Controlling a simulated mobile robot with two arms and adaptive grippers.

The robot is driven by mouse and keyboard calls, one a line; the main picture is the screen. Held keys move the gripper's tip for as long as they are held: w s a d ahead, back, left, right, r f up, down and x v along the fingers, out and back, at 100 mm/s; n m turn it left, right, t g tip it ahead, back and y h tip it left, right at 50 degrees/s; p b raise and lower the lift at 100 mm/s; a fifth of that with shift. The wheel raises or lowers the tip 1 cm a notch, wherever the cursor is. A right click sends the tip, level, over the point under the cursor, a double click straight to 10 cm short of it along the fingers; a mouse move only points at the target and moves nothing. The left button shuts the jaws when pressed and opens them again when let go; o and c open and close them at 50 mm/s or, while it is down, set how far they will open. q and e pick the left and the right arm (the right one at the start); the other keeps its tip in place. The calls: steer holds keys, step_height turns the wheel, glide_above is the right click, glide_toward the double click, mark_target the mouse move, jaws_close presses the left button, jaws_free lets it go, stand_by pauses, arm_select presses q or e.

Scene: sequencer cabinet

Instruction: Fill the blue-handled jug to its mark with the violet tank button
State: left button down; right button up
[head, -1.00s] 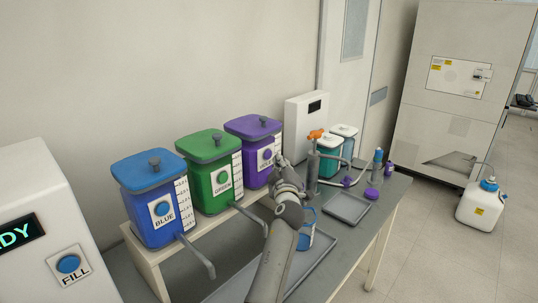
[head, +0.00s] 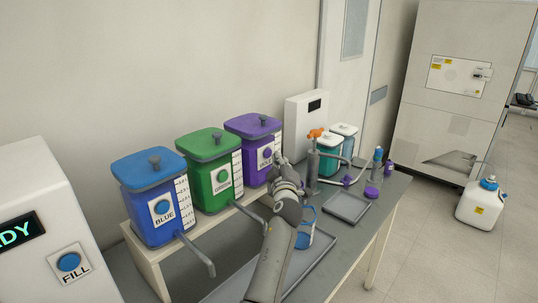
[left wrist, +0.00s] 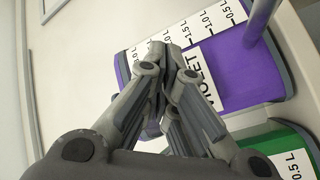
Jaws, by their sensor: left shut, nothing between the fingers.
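The violet tank (head: 253,128) stands at the far end of the tank row, with its round violet button (head: 267,152) above the label. In the left wrist view the violet tank (left wrist: 245,75) fills the upper right, with a litre scale; its button is hidden behind the fingers. My left gripper (head: 279,153) is shut and empty, its tips close in front of the tank face beside the button. The gripper (left wrist: 170,50) hides any contact. The blue-handled jug (head: 306,229) stands on the tray, partly hidden by my arm; its mark and level cannot be made out. My right gripper is out of view.
The green tank (head: 209,170) and blue tank (head: 151,205) stand nearer on the raised shelf, with spouts jutting out. A white FILL unit (head: 40,210) stands at the near left.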

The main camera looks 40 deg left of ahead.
arm_select(q)
steer(key=shift+a, duration=0.15)
stand_by(0.4)
steer(key=shift+a+b, duration=0.3)
steer(key=shift+a, duration=0.45)
stand_by(6.7)
